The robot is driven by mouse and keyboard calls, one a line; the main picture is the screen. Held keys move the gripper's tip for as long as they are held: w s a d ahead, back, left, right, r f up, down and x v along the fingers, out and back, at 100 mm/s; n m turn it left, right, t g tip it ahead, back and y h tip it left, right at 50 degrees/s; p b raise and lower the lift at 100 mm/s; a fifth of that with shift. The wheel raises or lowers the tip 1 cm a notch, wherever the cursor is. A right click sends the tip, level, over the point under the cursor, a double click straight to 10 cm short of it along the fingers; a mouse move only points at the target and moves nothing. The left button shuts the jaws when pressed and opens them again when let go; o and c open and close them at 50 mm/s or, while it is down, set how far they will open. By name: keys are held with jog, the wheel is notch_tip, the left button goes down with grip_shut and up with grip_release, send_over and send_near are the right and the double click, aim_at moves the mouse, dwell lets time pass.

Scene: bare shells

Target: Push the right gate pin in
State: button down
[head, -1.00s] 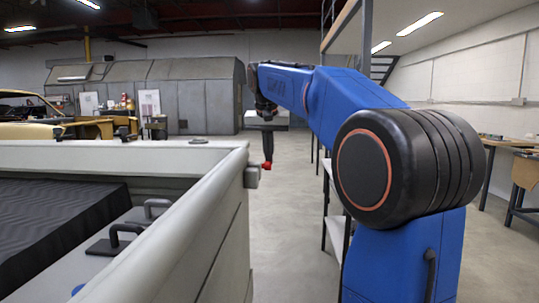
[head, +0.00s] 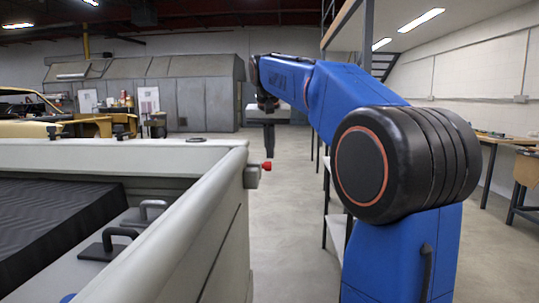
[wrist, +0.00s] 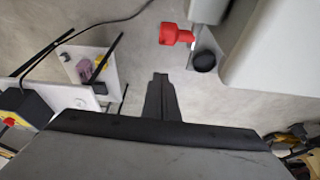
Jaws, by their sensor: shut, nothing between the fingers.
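The gate pin with a red knob (head: 266,166) sticks out to the right from a grey bracket at the bed's far right corner. In the wrist view the red knob (wrist: 176,34) is at the top, with a metal part beside it. My gripper (head: 268,155) is shut and empty, pointing down.
The pale bed wall (head: 190,215) runs along the left, with black handles (head: 110,243) inside it. A metal shelf (head: 338,200) stands behind my arm. In the wrist view a white shelf (wrist: 90,65) with small items is at the left. Floor between bed and shelf is clear.

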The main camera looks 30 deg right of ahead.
jog(key=v, duration=0.9)
jog(key=shift+s+r, duration=0.2)
jog(key=shift+a, duration=0.15)
